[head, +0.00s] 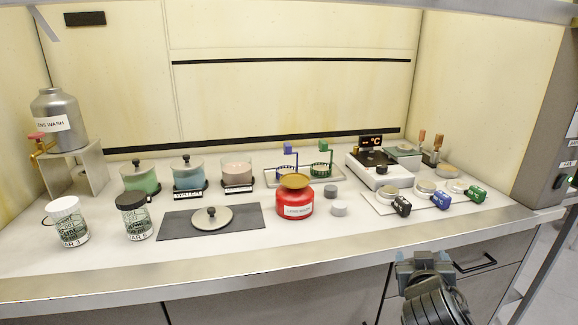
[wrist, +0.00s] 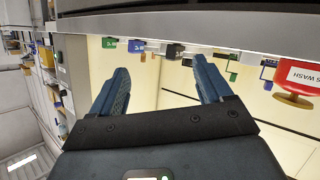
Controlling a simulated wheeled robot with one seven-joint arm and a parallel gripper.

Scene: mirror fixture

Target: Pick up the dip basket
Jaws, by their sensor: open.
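Two dip baskets stand on a tray (head: 333,178) at the back middle of the bench in the head view. One has a blue handle (head: 288,150), and its lower part is partly hidden behind the red can. The other has a green handle (head: 322,146) and a green wire basket (head: 320,169). My gripper (head: 424,258) is in front of the bench, at the lower right, well away from both baskets. In the wrist view my gripper (wrist: 160,64) is open, with nothing between its fingers.
A red can (head: 295,203) with a brass top stands in front of the baskets. Labelled jars (head: 188,174) are left of them, a hot plate (head: 371,168) right. Dishes with coloured clips (head: 440,200) lie at front right. The bench's front edge (head: 250,278) lies between gripper and worktop.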

